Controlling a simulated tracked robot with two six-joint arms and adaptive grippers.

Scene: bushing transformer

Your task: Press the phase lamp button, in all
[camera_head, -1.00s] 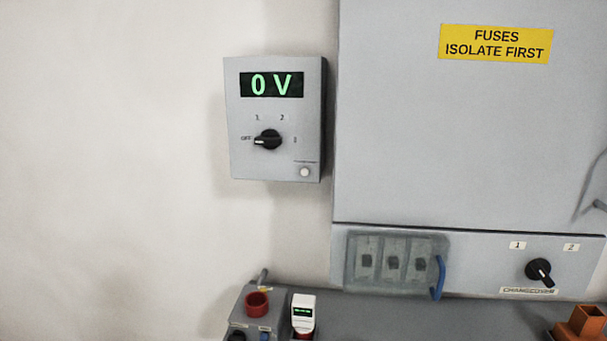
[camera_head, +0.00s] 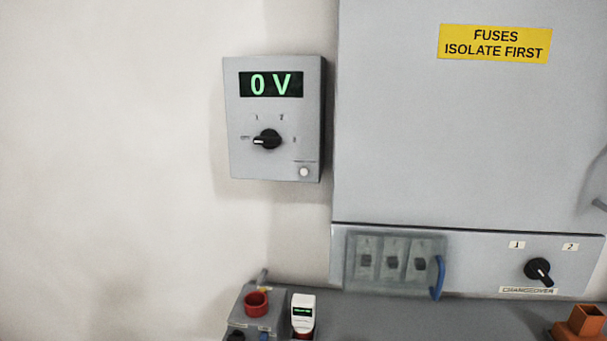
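A grey wall-mounted meter box (camera_head: 245,165) hangs left of the big cabinet, with a green "0 V" display (camera_head: 271,85). Its black rotary knob (camera_head: 267,139) points left towards the OFF mark. A small round whitish button (camera_head: 304,172) sits at the box's lower right under a tiny label too small to read; I cannot tell whether it is the phase lamp button. Neither of my grippers shows in the head view.
A grey cabinet (camera_head: 440,140) with a yellow fuse sign (camera_head: 495,43) fills the right. Below it are a fuse panel with a blue handle (camera_head: 438,278) and a changeover knob (camera_head: 538,271). A red-topped part (camera_head: 256,303), a white device (camera_head: 303,312) and an orange part (camera_head: 582,322) stand along the bottom.

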